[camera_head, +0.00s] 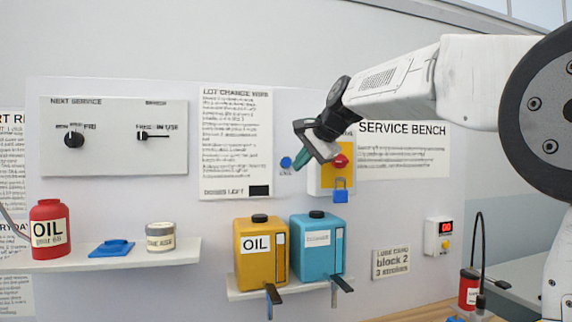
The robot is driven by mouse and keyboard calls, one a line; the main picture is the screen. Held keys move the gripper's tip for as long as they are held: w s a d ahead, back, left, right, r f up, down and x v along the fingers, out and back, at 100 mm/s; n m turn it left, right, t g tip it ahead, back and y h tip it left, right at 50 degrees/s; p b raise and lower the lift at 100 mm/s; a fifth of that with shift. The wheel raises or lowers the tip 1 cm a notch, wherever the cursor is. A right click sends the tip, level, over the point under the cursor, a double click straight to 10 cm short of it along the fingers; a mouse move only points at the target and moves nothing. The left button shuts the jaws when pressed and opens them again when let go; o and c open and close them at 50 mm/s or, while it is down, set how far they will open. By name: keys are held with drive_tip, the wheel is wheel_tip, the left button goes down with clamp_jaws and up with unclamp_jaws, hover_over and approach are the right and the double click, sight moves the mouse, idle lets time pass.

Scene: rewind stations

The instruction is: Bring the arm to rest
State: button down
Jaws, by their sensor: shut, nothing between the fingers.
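My arm reaches in from the right with a white link and a black joint. My gripper (301,163) is at its end, in front of the wall panel, left of the red button (340,161) on its yellow plate (317,181). The fingers are shut with nothing held. The gripper and wrist overlap part of the yellow plate. I cannot tell whether the gripper touches the panel.
A yellow oil jug (260,265) and a blue jug (317,262) stand on a small shelf below. A red oil bottle (49,235), blue item (111,248) and small jar (160,241) are on the left shelf. A blue padlock (341,195) hangs below the button.

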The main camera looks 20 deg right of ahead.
idle(0.4)
drive_tip(key=s+f+n+g+h, duration=0.1)
drive_tip(key=s+f+n+g, duration=0.35)
drive_tip(key=s+f, duration=0.6)
drive_tip(key=s+f+n+g+h, duration=0.1)
drive_tip(key=s+f+n, duration=0.1)
drive_tip(key=s+f, duration=0.4)
drive_tip(key=s+d+f+n+g+h, duration=0.1)
drive_tip(key=s+f, duration=0.6)
drive_tip(key=s, duration=0.9)
drive_tip(key=s+f+n+g, duration=0.1)
drive_tip(key=s+f+n, duration=0.2)
drive_tip(key=s+f, duration=0.4)
drive_tip(key=s, duration=0.4)
drive_tip(key=shift+d+h, duration=0.35)
drive_tip(key=shift+h, duration=0.05)
